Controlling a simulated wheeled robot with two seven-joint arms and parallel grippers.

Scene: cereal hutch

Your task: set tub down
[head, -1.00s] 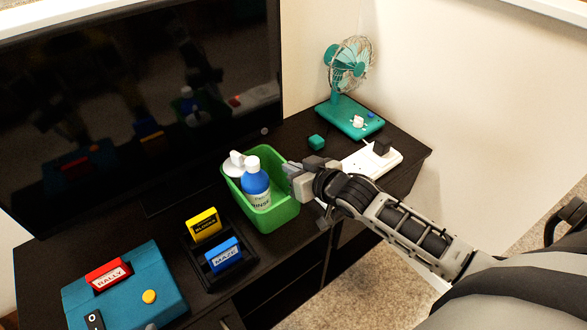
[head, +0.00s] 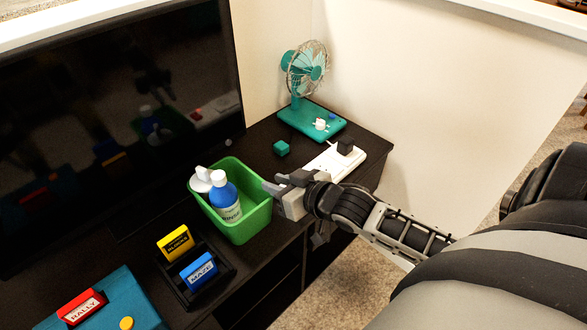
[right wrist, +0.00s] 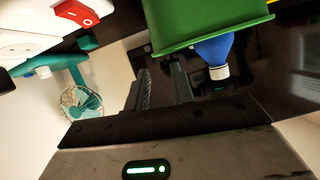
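The green tub (head: 247,220) appears to stand upright on the dark cabinet top, near its front edge. It holds a blue bottle (head: 224,197) with a white cap and a white item (head: 202,180). My right gripper (head: 272,186) is at the tub's right side, by the rim. In the right wrist view its two fingers (right wrist: 162,85) show a gap with nothing clearly between them. The tub (right wrist: 205,25) and the bottle's cap (right wrist: 219,72) show there beside the fingertips, upside down. Whether a finger touches the wall I cannot tell. My left gripper is out of view.
A white power strip (head: 325,170) with a black plug (head: 345,146), a teal block (head: 281,148) and a teal fan (head: 305,70) lie behind the gripper. A cartridge holder (head: 222,272) stands in front-left of the tub. The screen (head: 110,120) rises behind.

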